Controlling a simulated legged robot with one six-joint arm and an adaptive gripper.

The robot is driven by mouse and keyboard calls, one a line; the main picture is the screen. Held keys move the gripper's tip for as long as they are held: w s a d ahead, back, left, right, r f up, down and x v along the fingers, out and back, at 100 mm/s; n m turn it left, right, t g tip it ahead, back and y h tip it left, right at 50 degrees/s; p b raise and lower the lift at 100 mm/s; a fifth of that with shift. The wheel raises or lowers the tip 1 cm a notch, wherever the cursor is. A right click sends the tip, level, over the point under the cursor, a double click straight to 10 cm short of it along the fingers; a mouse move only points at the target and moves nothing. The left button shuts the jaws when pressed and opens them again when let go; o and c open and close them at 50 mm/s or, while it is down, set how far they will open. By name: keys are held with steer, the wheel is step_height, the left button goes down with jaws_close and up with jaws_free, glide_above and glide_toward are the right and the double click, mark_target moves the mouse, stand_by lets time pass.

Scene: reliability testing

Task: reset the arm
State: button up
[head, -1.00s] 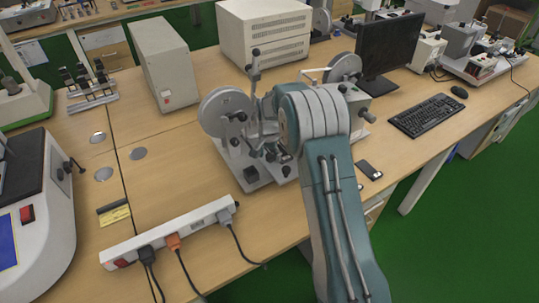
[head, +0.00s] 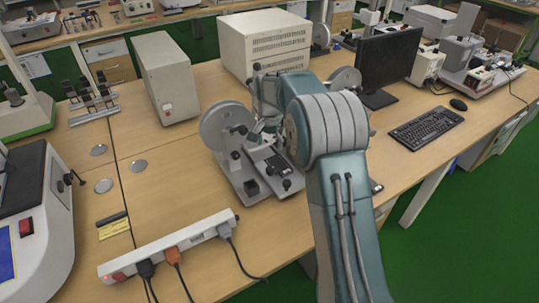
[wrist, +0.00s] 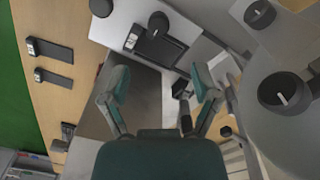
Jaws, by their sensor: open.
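My arm rises from the bottom of the head view and bends over the testing machine with grey discs (head: 229,126). My gripper (wrist: 163,88) shows in the wrist view, with its two fingers apart and nothing between them. In that view it hangs above the machine's light base, next to a dark rectangular piece (wrist: 160,47). In the head view my gripper is mostly hidden behind the arm's rounded joint. I cannot tell whether the fingers touch any part of the machine.
A white power strip (head: 170,245) with plugged cables lies at the front. A monitor (head: 388,62), a keyboard (head: 426,124) and a mouse (head: 458,105) stand to the right. A beige box (head: 165,78) is behind. Bare tabletop lies left of the machine.

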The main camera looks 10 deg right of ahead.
steer(key=shift+r, duration=0.5)
steer(key=s+r+n+t, duration=0.3)
steer(key=s+r+n, duration=0.1)
steer(key=s+r, duration=1.15)
steer(key=s+n+t, duration=0.2)
steer(key=s+n, duration=0.1)
steer(key=s, duration=1.8)
steer(key=shift+s+f+n+t, duration=0.25)
steer(key=shift+f+n+t, duration=0.05)
steer(key=shift+f+n, duration=0.15)
steer(key=shift+d, duration=0.1)
